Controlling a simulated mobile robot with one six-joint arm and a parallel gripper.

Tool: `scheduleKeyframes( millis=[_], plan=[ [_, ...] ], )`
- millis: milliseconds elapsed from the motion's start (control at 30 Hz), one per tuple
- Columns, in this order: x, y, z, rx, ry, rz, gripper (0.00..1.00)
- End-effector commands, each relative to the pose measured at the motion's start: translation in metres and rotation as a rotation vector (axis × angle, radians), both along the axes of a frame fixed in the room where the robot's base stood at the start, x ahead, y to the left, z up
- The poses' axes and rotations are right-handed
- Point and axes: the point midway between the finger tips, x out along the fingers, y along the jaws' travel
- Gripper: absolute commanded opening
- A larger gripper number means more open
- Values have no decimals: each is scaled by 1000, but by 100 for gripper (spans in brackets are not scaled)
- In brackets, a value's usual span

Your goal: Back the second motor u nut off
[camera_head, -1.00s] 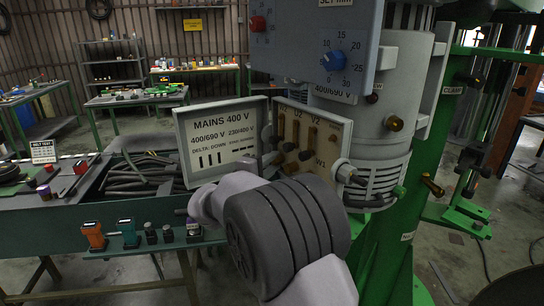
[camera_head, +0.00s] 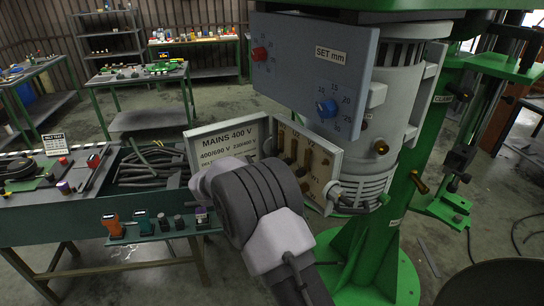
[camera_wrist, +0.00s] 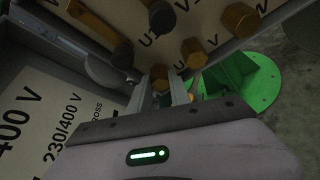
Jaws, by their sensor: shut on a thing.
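The open terminal box (camera_head: 332,160) hangs on the machine below the blue control panel, with brass bars, posts and nuts inside. Other brass nuts (camera_wrist: 194,52) sit to the right, apart from the fingers, and a dark post (camera_wrist: 160,16) stands above. My arm hides the fingertips in the head view. I cannot read which terminal the held nut belongs to.
The open lid (camera_head: 226,143) with the mains label stands close left of my gripper. The control panel (camera_head: 312,70) overhangs the box. A green column (camera_head: 385,240) stands to the right. A bench (camera_head: 75,222) with cables and tools lies left.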

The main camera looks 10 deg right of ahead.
Motion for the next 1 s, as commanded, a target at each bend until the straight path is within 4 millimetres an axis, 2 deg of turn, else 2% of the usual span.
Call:
scheduleKeyframes(
  millis=[33,500,1000],
  plan=[
    [0,0,8,-15,34,-1,0],
    [2,1,3,-149,320,-2,0],
    [3,2,1,-187,400,0,0]
  ],
)
